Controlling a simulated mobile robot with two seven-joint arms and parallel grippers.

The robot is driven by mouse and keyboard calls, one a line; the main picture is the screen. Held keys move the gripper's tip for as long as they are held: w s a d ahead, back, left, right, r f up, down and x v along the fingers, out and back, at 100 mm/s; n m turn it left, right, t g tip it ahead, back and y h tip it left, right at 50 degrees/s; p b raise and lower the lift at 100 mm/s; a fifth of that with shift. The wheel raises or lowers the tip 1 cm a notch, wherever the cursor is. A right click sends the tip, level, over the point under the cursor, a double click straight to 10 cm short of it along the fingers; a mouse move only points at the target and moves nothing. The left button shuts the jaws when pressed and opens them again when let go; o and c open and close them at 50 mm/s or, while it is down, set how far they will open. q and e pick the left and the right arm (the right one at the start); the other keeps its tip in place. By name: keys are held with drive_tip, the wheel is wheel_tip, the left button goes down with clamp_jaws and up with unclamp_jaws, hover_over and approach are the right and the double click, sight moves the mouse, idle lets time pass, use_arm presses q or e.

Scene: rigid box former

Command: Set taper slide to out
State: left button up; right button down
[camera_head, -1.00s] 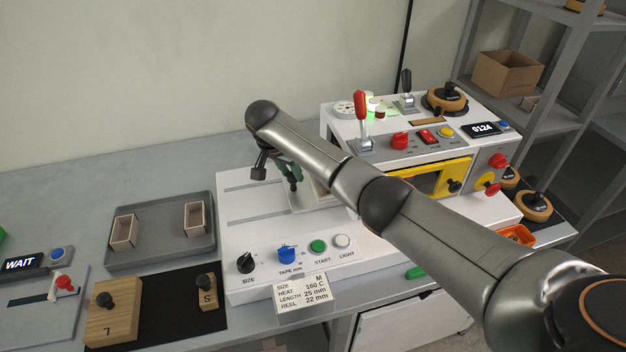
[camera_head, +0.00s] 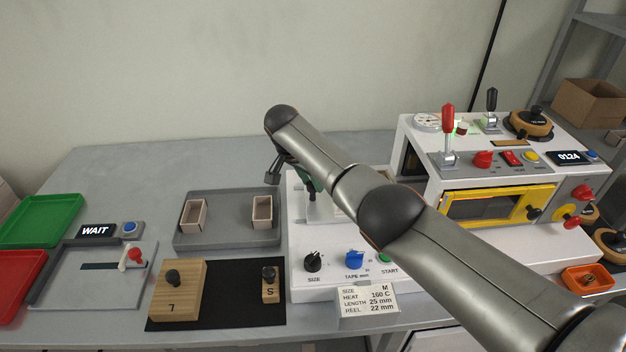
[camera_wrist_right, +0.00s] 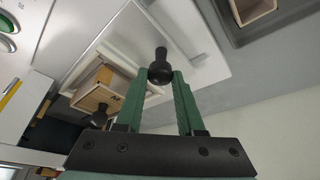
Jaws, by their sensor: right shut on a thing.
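The taper is the white machine (camera_head: 325,282) with SIZE and TAPE dials, at centre in the head view. Its slide (camera_head: 322,213) is a pale plate at the machine's left end, largely behind my right arm. My right gripper (camera_head: 309,182) has green fingers and is over the slide. In the wrist view the fingers (camera_wrist_right: 159,76) are shut on the slide's black knob (camera_wrist_right: 160,68). Beside it, a wooden block marked M (camera_wrist_right: 104,88) with its own black knob sits in a white frame on the slide. My left gripper is not in view.
A grey tray (camera_head: 228,241) with two small open boxes stands just left of the taper. A white heater unit (camera_head: 418,130) with levers stands right.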

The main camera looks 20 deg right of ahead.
drive_tip(key=shift+a, duration=0.15)
idle(0.3)
drive_tip(key=c, duration=0.5)
unclamp_jaws()
drive_tip(key=shift+r, duration=0.1)
drive_tip(key=v, duration=1.2)
drive_tip(key=shift+s+a+r, duration=0.1)
drive_tip(key=shift+r, duration=0.1)
